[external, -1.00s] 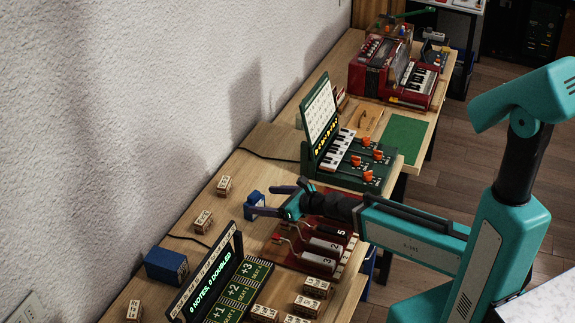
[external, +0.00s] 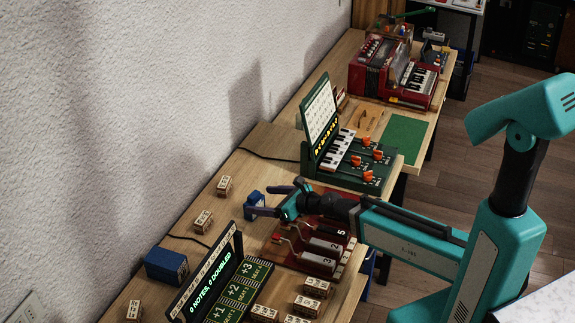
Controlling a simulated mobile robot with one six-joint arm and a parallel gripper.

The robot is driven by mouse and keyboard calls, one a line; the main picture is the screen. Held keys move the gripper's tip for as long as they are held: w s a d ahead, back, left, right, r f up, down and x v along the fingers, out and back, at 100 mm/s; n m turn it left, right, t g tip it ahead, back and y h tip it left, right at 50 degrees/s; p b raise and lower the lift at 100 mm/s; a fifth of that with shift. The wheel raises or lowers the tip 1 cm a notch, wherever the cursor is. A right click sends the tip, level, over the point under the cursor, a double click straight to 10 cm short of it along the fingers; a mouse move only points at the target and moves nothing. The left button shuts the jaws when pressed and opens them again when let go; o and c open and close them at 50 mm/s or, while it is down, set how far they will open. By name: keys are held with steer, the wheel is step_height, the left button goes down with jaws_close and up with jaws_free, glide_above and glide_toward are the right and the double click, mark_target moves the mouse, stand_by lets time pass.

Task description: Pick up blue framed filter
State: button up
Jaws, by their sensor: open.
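A small blue block-like object (external: 253,203), which may be the blue framed filter, stands on the wooden table near the wall. Its frame details are too small to make out. My gripper (external: 268,201) is open and points left toward it. One dark finger reaches along the object's far right side and the other passes low in front of it. I cannot tell whether either finger touches it. A larger dark blue box (external: 166,266) stands at the lower left.
A lit scoreboard panel (external: 207,272) stands in front. Several small labelled blocks (external: 204,221) lie around the table. A red-brown crank unit (external: 318,247) sits below my wrist. A green keyboard console (external: 345,160) stands behind my gripper.

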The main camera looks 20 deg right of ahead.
mark_target(257, 200)
steer(key=shift+b+x, duration=0.3)
steer(key=shift+x, duration=2.05)
steer(key=shift+c, duration=0.3)
steer(key=c, duration=1.1)
